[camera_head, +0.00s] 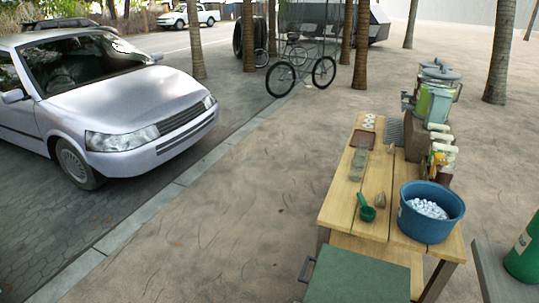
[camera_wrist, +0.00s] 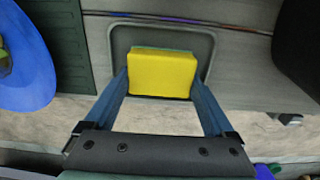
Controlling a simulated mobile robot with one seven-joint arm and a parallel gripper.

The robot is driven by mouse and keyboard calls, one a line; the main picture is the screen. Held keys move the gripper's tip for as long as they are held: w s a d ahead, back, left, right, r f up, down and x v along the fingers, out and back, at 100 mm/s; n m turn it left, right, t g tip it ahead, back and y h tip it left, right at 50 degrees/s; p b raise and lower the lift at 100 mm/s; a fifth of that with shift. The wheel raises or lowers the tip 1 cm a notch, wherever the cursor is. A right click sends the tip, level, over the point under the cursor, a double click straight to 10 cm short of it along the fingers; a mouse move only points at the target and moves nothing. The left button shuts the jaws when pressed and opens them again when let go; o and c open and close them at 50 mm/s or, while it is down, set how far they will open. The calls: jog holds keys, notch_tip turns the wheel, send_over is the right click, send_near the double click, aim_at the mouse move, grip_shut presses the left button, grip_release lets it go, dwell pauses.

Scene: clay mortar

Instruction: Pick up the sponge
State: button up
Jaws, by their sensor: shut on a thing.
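In the wrist view, a yellow sponge (camera_wrist: 160,76) with a thin green layer along its far edge sits between my gripper's fingertips (camera_wrist: 160,83). The two blue fingers press against its left and right sides, so my gripper is shut on it. Behind the sponge is a grey recessed panel or tray with a rounded rim (camera_wrist: 205,38). I cannot tell whether the sponge still touches it. I do not make out the sponge or my gripper in the head view.
A wooden table (camera_head: 340,208) holds a blue bucket (camera_head: 418,228) of white pieces, a green scoop (camera_head: 366,208) and pots (camera_head: 437,95). A green-topped box (camera_head: 355,280) stands in front. In the wrist view, a blue round object (camera_wrist: 22,70) is at left. Open paving lies left of the table.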

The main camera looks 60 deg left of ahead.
notch_tip(320, 180, up, 10)
jog(key=shift+p, duration=0.4)
dwell(0.3)
